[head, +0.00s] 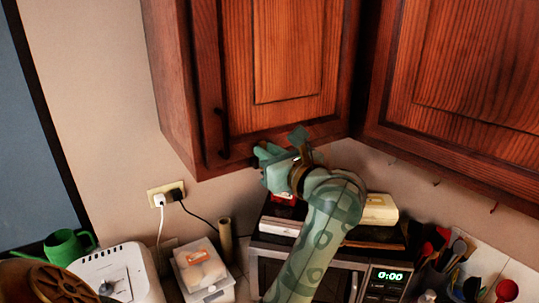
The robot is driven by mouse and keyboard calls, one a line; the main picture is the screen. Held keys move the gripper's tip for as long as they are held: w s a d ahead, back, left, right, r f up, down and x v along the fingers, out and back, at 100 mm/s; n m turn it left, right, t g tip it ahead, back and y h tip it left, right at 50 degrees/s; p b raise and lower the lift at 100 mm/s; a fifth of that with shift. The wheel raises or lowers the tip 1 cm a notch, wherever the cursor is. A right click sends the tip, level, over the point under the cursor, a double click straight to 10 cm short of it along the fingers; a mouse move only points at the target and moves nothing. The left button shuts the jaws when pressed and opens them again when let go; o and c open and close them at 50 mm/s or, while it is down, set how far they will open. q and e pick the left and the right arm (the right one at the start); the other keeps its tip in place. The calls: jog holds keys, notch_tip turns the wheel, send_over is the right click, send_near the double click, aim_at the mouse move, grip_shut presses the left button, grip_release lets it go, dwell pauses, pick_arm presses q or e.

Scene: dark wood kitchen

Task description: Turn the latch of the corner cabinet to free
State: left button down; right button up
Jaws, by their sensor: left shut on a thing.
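The corner cabinet (237,60) is reddish-brown wood and hangs on the wall at the top middle. Its door has a dark vertical handle (222,133) near the lower left edge. My left gripper (268,156) is pale green, at the bottom edge of this door, right of the handle and apart from it. It is shut on the latch there. The gripper covers the latch, so its shape and angle cannot be made out. The door looks closed. My right gripper is not in view.
A second wall cabinet (455,120) adjoins on the right. Below my left arm stands a microwave (385,283) with a green clock. A white appliance (118,272), a clear container (202,268) and a utensil holder (432,275) crowd the counter. A wall outlet (165,195) has plugged-in cords.

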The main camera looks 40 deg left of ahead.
pick_arm(q)
jog(key=n+b, duration=0.2)
jog(key=b, duration=0.2)
jog(key=s+f+n+b, duration=0.1)
jog(key=n+b, duration=0.1)
jog(key=b, duration=0.2)
jog(key=s+n+b, duration=0.1)
jog(key=n+b, duration=0.2)
jog(key=b, duration=0.1)
jog(key=shift+a+f, duration=0.3)
jog(key=shift+a, duration=0.05)
jog(key=n+b, duration=0.2)
jog(key=b, duration=0.1)
jog(key=s+f+n+b, duration=0.1)
jog(key=n+b, duration=0.2)
jog(key=b, duration=0.1)
jog(key=f+n+b, duration=0.1)
jog(key=n+b, duration=0.2)
jog(key=b, duration=0.1)
jog(key=shift+s+a, duration=0.15)
jog(key=shift+a, duration=0.05)
jog(key=shift+s+f+n+b, duration=0.1)
jog(key=shift+f+n+b, duration=0.1)
jog(key=shift+n+b, duration=1.35)
jog(key=c, duration=1.4)
grip_release()
